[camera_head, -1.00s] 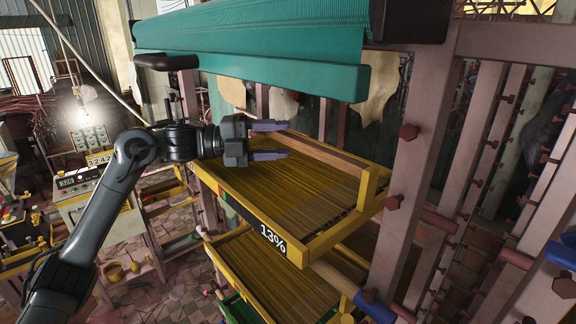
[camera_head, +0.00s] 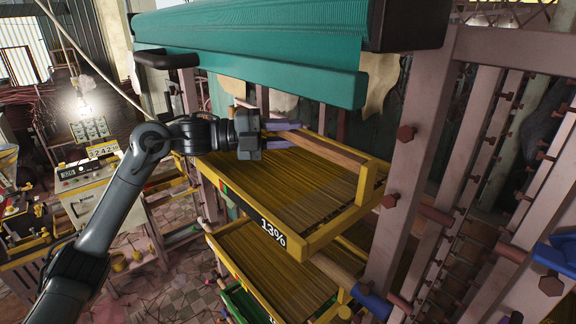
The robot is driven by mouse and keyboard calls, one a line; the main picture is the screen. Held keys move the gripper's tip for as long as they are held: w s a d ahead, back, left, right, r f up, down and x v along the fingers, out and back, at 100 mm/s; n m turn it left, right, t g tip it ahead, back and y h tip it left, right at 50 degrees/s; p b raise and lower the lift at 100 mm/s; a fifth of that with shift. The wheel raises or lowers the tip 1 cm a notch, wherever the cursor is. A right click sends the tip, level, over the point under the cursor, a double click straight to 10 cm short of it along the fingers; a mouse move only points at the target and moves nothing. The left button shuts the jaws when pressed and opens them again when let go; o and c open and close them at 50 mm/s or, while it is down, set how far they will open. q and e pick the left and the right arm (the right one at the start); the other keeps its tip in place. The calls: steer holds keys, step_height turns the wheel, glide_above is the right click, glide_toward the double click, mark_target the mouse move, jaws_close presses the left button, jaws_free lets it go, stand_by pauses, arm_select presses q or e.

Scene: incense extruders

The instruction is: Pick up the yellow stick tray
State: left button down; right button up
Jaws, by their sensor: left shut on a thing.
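The yellow stick tray (camera_head: 323,236) sits in the upper level of the rack, under the teal machine part. It is a yellow frame filled with thin brownish-yellow sticks, with a "13%" label on its front side. A wooden bar (camera_head: 335,152) runs along its far side. My left gripper (camera_head: 286,135) is at the far left end of this bar and is shut on it, with one finger on each side. The exact contact is small and partly hidden. My right gripper is not in view.
A second yellow tray (camera_head: 262,290) of sticks lies just below. The teal part (camera_head: 270,70) hangs close above my left gripper. A pinkish rack post (camera_head: 420,150) with bolts stands at the right. A control box (camera_head: 95,190) stands at the left.

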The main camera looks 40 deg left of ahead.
arm_select(q)
steer(key=shift+r, duration=0.25)
steer(key=shift+r, duration=4.85)
steer(key=shift+s, duration=0.15)
